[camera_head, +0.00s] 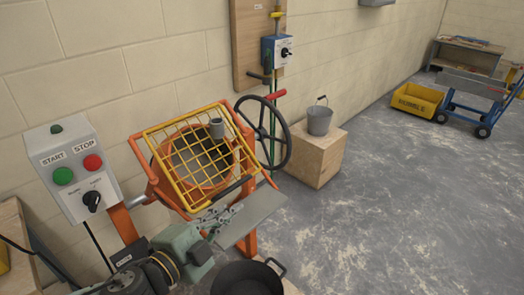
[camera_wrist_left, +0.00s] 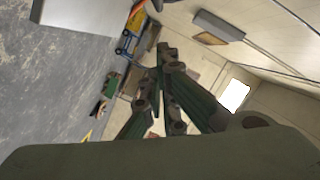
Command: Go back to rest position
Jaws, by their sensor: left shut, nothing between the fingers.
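My left gripper (camera_head: 228,213) comes in from the lower left in the head view. It is shut and empty, in front of the orange mixer (camera_head: 247,243) and beside a flat grey plate (camera_head: 256,216); I cannot tell if it touches the plate. In the left wrist view its closed fingers (camera_wrist_left: 162,52) point out into the room with nothing between them. My right gripper is in neither view.
A yellow grid guard (camera_head: 172,146) covers the mixer's mouth. A control box (camera_head: 75,172) stands at left, a dark tub (camera_head: 247,279) below. A grey bucket (camera_head: 319,119) sits on a wooden block (camera_head: 318,160). A yellow crate (camera_head: 417,99) lies far right.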

